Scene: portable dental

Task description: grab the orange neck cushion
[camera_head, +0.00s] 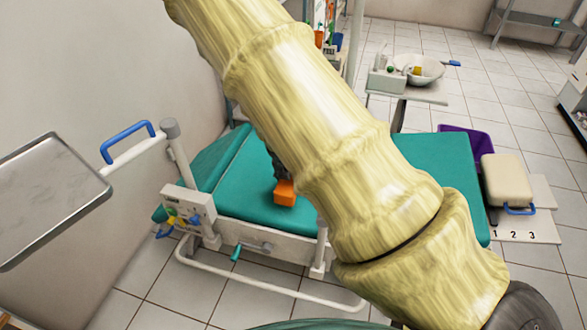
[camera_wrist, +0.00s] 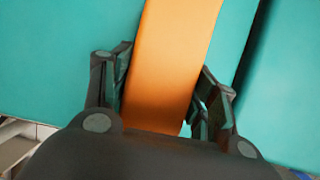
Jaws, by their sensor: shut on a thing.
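The orange neck cushion (camera_head: 285,192) shows in the head view on the teal padded chair (camera_head: 236,200), just left of my arm. In the wrist view the cushion (camera_wrist: 170,60) runs from the top edge down between the two dark fingers of my gripper (camera_wrist: 163,95). The fingers are shut on its sides. In the head view my gripper is mostly hidden behind my yellowish arm, with a dark part showing just above the cushion. I cannot tell whether the cushion still touches the padding.
A metal tray (camera_head: 50,200) and a blue-handled armrest (camera_head: 127,142) stand at the left. A side table with a white bowl (camera_head: 420,70) stands behind. A beige box with a blue handle (camera_head: 506,180) and a purple bin (camera_head: 465,137) are at the right.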

